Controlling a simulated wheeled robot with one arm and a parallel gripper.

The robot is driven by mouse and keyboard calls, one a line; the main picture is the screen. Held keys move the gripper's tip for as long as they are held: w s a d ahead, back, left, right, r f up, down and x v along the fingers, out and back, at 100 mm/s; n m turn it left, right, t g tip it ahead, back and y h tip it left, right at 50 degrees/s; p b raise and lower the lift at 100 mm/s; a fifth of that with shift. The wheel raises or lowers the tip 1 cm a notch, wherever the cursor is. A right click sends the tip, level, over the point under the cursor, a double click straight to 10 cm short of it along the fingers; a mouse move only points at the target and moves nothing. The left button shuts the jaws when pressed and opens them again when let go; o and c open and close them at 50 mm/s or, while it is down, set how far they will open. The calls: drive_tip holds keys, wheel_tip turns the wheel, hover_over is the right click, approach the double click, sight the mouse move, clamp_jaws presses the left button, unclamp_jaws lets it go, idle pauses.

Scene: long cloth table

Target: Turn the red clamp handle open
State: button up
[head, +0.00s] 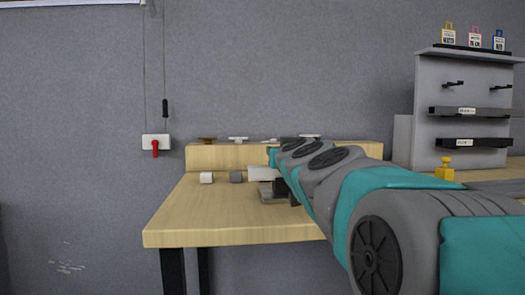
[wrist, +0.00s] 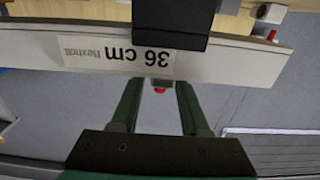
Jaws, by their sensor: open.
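In the wrist view, my gripper (wrist: 158,88) is open, with one green finger on each side of a gap. A small red part (wrist: 159,90) shows in that gap, at the lower edge of a pale board marked "36 cm" (wrist: 215,62). Another small red part (wrist: 272,35) shows at the board's upper right. I cannot tell which is the clamp handle, or whether the fingers touch anything. The board and a dark block (wrist: 170,22) cover much of this view. In the head view, my arm hides most of the gripper's surroundings at the wooden table.
A red lever (head: 155,148) hangs down from a white wall box (head: 151,138). A white block (head: 206,178) and a grey block (head: 236,176) stand on the wooden table (head: 200,215). Its front left is clear. A grey rack (head: 435,130) and a yellow piece (head: 445,173) stand right.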

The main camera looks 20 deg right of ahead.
drive_tip(key=shift+x, duration=0.85)
drive_tip(key=shift+c, duration=0.2)
clamp_jaws()
